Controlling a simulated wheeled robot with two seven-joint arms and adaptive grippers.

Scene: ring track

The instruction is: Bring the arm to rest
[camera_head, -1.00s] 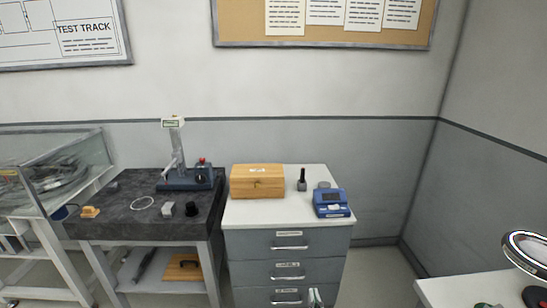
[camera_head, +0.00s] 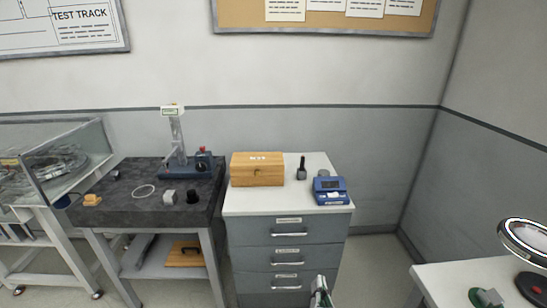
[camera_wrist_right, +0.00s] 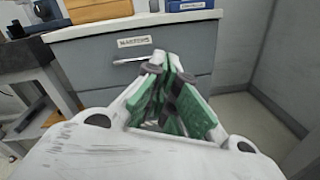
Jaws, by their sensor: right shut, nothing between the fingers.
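My right gripper (camera_head: 320,292) shows at the bottom of the head view, low in front of the drawer cabinet. In the right wrist view the same gripper (camera_wrist_right: 168,75) has its green-padded fingers together, with nothing between them. It appears apart from the cabinet (camera_head: 287,225), whose grey drawer front (camera_wrist_right: 130,62) lies beyond the fingers. My left gripper is not in either view.
On the cabinet top stand a wooden box (camera_head: 257,169), a dark stamp-like tool (camera_head: 301,168) and a blue device (camera_head: 330,190). A dark stone table (camera_head: 125,206) with a measuring stand (camera_head: 178,150) is left of it. A white table (camera_head: 450,285) stands at lower right.

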